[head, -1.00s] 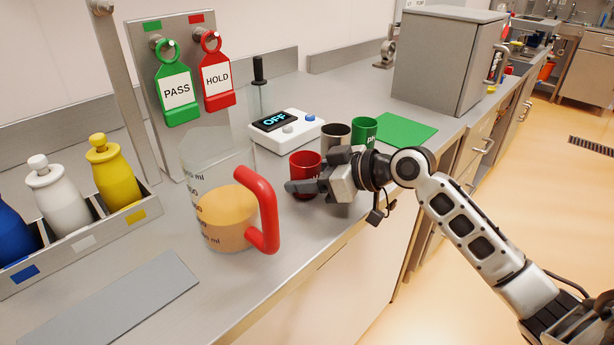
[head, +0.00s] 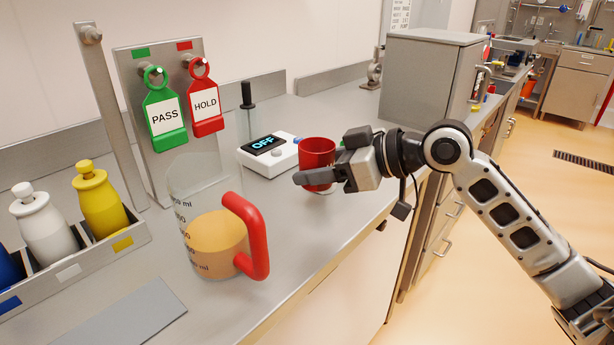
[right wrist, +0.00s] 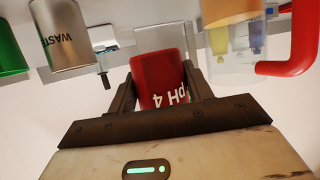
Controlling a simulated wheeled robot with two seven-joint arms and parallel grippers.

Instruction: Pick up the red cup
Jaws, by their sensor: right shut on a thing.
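The red cup (head: 317,152) is held upright in my right gripper (head: 322,170), raised above the grey bench. In the right wrist view the red cup (right wrist: 160,78) carries a white "pH 4" label and sits between the two fingers of my right gripper (right wrist: 162,92). The gripper is shut on the cup's sides. Part of the cup is hidden behind the near finger in the head view. My left gripper is not in view.
A clear beaker with a red handle (head: 251,232) stands left of the cup. A white device reading OFF (head: 283,158) is behind. A green cup (right wrist: 10,45) and a metal "WASTE" cup (right wrist: 64,38) show in the right wrist view. Bottles (head: 100,200) stand at left.

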